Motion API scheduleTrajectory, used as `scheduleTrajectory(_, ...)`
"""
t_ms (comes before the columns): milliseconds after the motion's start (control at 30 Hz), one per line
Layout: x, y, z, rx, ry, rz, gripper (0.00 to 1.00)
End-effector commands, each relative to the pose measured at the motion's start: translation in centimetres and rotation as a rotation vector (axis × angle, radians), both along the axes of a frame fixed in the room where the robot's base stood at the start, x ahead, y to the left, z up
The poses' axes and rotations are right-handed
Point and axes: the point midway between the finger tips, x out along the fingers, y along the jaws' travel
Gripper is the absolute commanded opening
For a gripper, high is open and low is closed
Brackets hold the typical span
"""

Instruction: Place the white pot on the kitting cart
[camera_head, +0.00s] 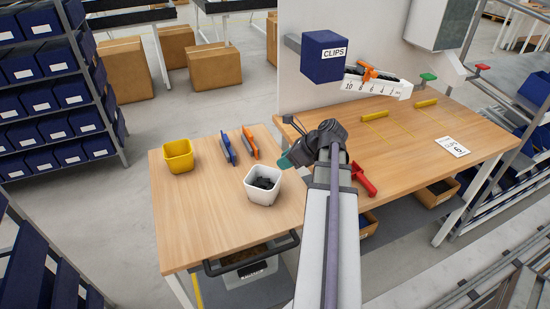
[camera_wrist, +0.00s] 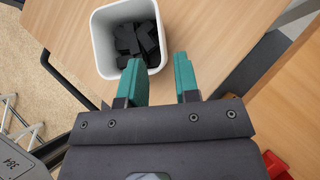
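The white pot (camera_head: 262,190), filled with dark pieces, stands upright on the wooden top of the cart (camera_head: 215,225), near its right side. It also shows in the wrist view (camera_wrist: 102,50). My gripper (camera_head: 287,161) is by the pot's upper right side in the head view. In the wrist view its two teal fingers (camera_wrist: 160,72) are apart, with a gap between them. I cannot tell whether either finger touches the pot.
A yellow pot (camera_head: 178,157), a blue clamp (camera_head: 228,148) and an orange-handled clamp (camera_head: 250,143) are on the cart top. The cart has a dark handle (camera_head: 252,255). To the right, a workbench (camera_head: 400,150) holds a red tool (camera_head: 363,180). The cart's front left is clear.

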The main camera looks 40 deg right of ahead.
Motion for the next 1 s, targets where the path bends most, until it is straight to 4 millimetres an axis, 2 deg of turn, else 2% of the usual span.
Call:
scheduleTrajectory(33,-0.9,-0.6,2.2,0.0,-0.001,-0.004,0.29)
scheduleTrajectory(200,-3.0,-1.9,4.2,0.0,-0.001,-0.002,0.29)
scheduleTrajectory(533,-3.6,-2.2,4.2,-0.001,-0.001,0.001,0.29)
scheduleTrajectory(633,-2.9,-0.7,3.9,-0.047,-0.001,0.077,0.29)
scheduleTrajectory(667,-2.4,0.4,3.7,-0.083,0.0,0.136,0.29)
scheduleTrajectory(767,0.0,6.7,2.4,-0.282,-0.015,0.487,0.29)
scheduleTrajectory(800,0.8,10.0,1.8,-0.386,-0.032,0.688,0.29)
scheduleTrajectory(867,1.5,15.1,0.9,-0.547,-0.07,1.028,0.29)
scheduleTrajectory(900,1.7,18.4,0.4,-0.647,-0.105,1.264,0.29)
scheduleTrajectory(1000,1.2,25.3,-0.5,-0.846,-0.207,1.821,0.29)
